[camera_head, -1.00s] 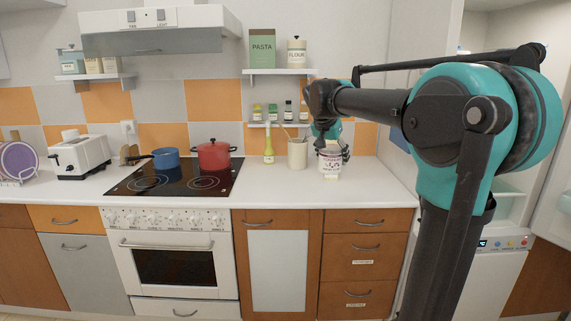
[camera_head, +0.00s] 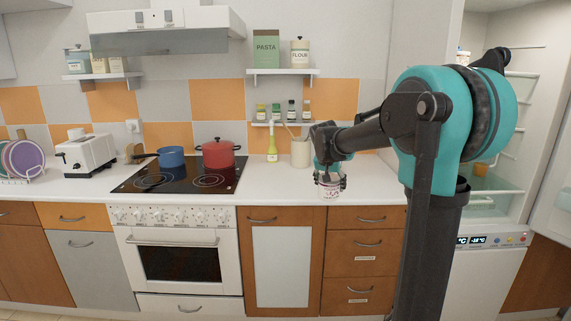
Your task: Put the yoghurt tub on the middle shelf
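The yoghurt tub (camera_head: 330,190), white with dark and pinkish print, is between the fingers of my gripper (camera_head: 330,182) at the front part of the counter. The fingers lie against both sides of it. Whether its base is clear of the counter is hard to tell. The open fridge (camera_head: 541,110) stands at the right with several shelves inside; a lower glass shelf (camera_head: 505,188) shows beside my arm. My arm hides much of the fridge's left interior, so I cannot tell which shelf is the middle one.
An orange item (camera_head: 481,169) stands inside the fridge, partly behind my arm. The fridge door (camera_head: 552,205) is open at the right edge. A utensil crock (camera_head: 300,153) and a yellow-green bottle (camera_head: 272,150) stand behind the tub. The counter (camera_head: 285,190) left of the tub is clear.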

